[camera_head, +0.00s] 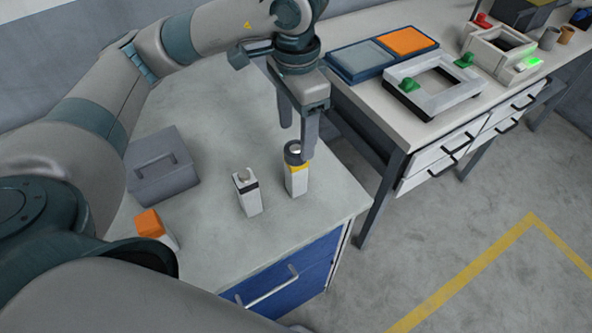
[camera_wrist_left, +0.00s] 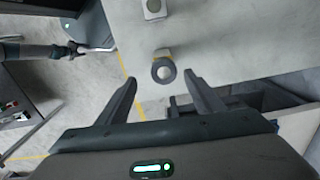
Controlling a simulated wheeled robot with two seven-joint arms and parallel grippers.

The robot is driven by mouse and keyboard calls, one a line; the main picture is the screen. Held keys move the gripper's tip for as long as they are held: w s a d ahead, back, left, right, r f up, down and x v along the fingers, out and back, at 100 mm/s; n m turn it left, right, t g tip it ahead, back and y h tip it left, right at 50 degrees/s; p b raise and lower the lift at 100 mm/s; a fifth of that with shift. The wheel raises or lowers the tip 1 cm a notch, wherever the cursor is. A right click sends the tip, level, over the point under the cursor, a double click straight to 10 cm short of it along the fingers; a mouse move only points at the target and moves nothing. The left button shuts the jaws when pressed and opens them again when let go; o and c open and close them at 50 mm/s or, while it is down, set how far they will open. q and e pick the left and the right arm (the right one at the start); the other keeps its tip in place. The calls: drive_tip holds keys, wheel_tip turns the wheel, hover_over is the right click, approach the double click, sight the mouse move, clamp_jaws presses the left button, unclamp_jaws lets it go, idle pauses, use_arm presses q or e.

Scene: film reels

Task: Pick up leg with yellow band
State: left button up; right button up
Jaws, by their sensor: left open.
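The leg with yellow band (camera_head: 297,178) stands upright near the front right of the grey worktop. It is white, with a yellow band below a dark round top. My left gripper (camera_head: 298,138) is open and points down just above and behind its top; it holds nothing. In the left wrist view the leg's ring-shaped top (camera_wrist_left: 163,72) lies between the two fingertips (camera_wrist_left: 162,78), apart from both. A white leg with a black band (camera_head: 247,194) stands to its left, and its top shows in the left wrist view (camera_wrist_left: 153,8).
A grey box with a handle (camera_head: 162,174) and an orange-topped white piece (camera_head: 150,224) are on the worktop's left. A side bench (camera_head: 358,97) holds a blue tray (camera_head: 352,68) and a white frame (camera_head: 405,103). A dark gripper (camera_wrist_left: 76,47) shows far left, small.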

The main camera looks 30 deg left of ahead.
sight(295, 151)
use_arm(q)
wheel_tip(295, 151, down, 4)
drive_tip(key=shift+p, duration=0.7)
wheel_tip(295, 151, down, 5)
drive_tip(key=shift+r+p, duration=0.2)
drive_tip(key=shift+p, duration=0.55)
drive_tip(key=shift+f, duration=0.4)
use_arm(e)
drive_tip(key=shift+g, duration=0.6)
drive_tip(key=shift+s+d+r, duration=0.3)
drive_tip(key=shift+s+r, duration=0.1)
drive_tip(key=shift+s, duration=0.35)
drive_tip(key=shift+s+d+r, duration=0.35)
drive_tip(key=shift+s, duration=0.45)
drive_tip(key=shift+s+d+r, duration=0.3)
drive_tip(key=shift+s+r, duration=0.1)
drive_tip(key=shift+s, duration=0.35)
use_arm(q)
drive_tip(key=shift+w+a+f+p, duration=0.1)
drive_tip(key=shift+w+f+p, duration=0.05)
drive_tip(key=shift+f+p, duration=0.6)
wheel_tip(295, 151, down, 3)
drive_tip(key=shift+w+a+r+p, duration=0.1)
drive_tip(key=shift+w+r+p, duration=0.05)
drive_tip(key=shift+p, duration=0.7)
drive_tip(key=shift+f, duration=0.5)
use_arm(e)
wheel_tip(295, 151, up, 3)
drive_tip(key=shift+r, duration=0.1)
